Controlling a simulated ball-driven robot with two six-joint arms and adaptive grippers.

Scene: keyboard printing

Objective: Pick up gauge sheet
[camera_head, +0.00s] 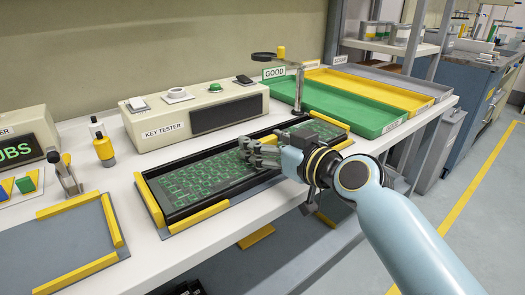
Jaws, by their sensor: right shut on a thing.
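The gauge sheet (200,180), a dark see-through sheet with green key outlines, lies over a black keyboard tray (168,212) held by yellow corner blocks. My right gripper (245,150) comes in from the right and reaches over the middle of the sheet. Its fingers are shut on the sheet near its upper middle part; the fingers hide the exact contact. I cannot tell whether the sheet is raised off the tray. My left gripper is not in view.
The key tester (195,115) stands behind the keyboard tray. A green GOOD tray (345,105), a yellow tray (380,92) and a grey tray (400,80) lie at the back right. An empty grey mat (55,250) with yellow edges lies at left.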

